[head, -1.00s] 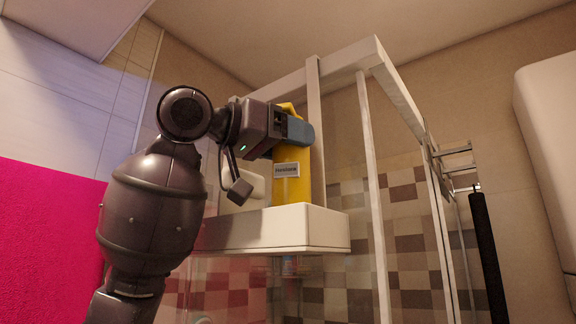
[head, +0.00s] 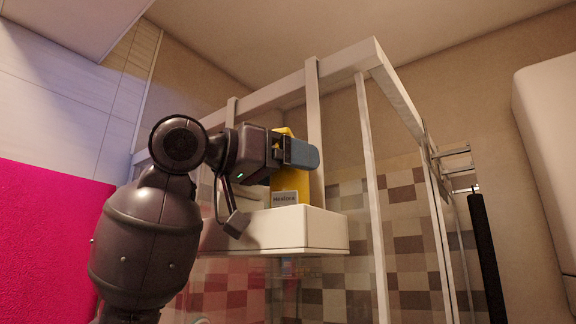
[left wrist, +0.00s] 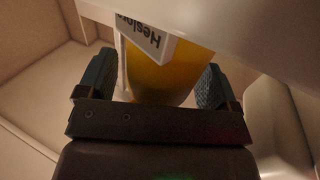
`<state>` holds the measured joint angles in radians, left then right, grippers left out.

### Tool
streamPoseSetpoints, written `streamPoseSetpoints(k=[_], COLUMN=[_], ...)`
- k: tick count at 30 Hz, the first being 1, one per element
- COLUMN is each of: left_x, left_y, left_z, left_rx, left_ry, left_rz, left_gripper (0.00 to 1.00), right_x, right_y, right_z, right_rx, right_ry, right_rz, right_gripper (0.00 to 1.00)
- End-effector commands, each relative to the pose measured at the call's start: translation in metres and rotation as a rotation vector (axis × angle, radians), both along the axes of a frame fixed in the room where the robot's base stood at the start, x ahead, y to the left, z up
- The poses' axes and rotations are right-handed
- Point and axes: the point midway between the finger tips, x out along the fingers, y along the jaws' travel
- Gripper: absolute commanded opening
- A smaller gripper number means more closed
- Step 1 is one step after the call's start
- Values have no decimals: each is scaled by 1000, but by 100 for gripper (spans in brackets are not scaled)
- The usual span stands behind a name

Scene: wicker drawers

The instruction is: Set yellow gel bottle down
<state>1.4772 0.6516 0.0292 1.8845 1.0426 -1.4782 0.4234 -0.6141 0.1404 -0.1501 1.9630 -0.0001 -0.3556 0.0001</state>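The yellow gel bottle (head: 284,178) with a grey-white label is upright at the white shelf in the shower corner. My left gripper (head: 298,153) is around its upper part from the left, with a blue-grey finger across its front. My right gripper is not in view.
A white frame post (head: 314,130) stands right behind the bottle. Glass panels with white rails (head: 372,190) enclose the shower to the right. A pink panel (head: 45,240) is at the left. A dark vertical bar (head: 485,255) stands at the right.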

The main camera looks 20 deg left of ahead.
Motion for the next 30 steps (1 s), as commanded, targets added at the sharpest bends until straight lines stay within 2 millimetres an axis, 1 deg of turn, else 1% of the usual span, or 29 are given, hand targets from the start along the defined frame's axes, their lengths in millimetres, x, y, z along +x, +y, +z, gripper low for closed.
streamPoseSetpoints(k=[8, 11, 16, 24, 30], left_x=[0, -8, -30, -67, -84], left_y=[0, 7, 28, 62, 77], left_z=[3, 2, 1, 1, 2], left_rx=[0, 0, -1, 0, -1], left_ry=[0, -3, -4, -1, -2], left_rz=[0, 1, 3, 2, 1], left_gripper=[85, 85, 85, 85, 85], right_x=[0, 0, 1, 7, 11], right_y=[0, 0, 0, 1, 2], right_z=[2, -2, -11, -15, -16], right_rx=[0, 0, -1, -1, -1], right_ry=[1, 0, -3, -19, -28], right_rz=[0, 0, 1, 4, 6], right_gripper=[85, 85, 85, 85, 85])
